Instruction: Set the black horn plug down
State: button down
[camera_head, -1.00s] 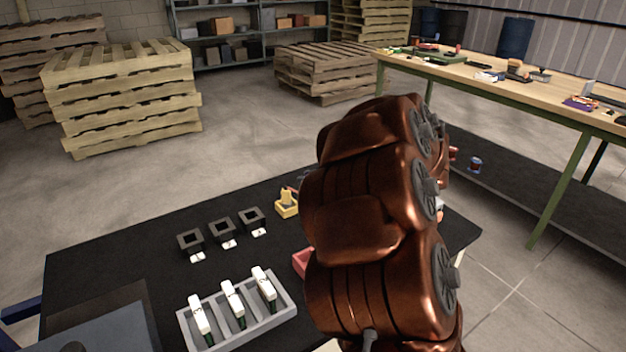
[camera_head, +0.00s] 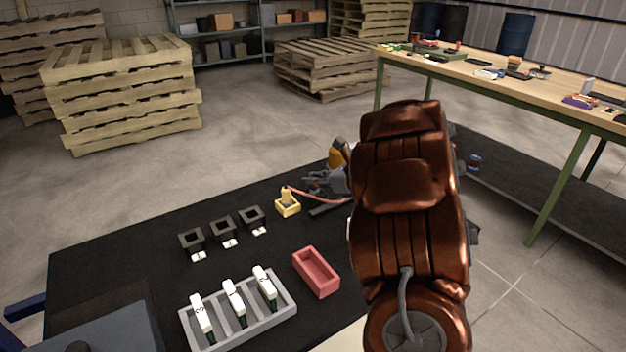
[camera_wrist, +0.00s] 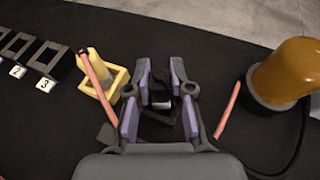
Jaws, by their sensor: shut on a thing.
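My gripper (camera_wrist: 160,88) is shut on the black horn plug (camera_wrist: 161,120), a dark piece between the purple-lined fingers in the wrist view. The fingers hide much of the plug, and I cannot tell whether it touches the black table. In the head view my gripper (camera_head: 326,184) shows small, left of my copper arm, over the table's far right part; the plug is not clear there. A yellow holder (camera_head: 288,208) stands just left of the gripper, also in the wrist view (camera_wrist: 122,80). A pink cable (camera_head: 318,197) runs from it towards the gripper.
An amber lamp (camera_wrist: 285,70) stands close right of the gripper. Several black square sockets (camera_head: 222,230) with number tags line up on the left. A red tray (camera_head: 316,272) and a grey rack (camera_head: 270,312) with white-topped pieces are nearer. Black table (camera_head: 130,245) is bare at left.

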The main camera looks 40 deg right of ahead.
jog(key=shift+f+b, duration=0.15)
jog(key=shift+b, duration=0.15)
jog(key=c, duration=1)
grip_release()
jog(key=shift+c, duration=0.2)
jog(key=shift+r+p, duration=0.3)
jog(key=shift+p, duration=0.1)
jog(key=b+v, duration=0.1)
jog(key=v, duration=1.1)
jog(key=shift+f, duration=0.15)
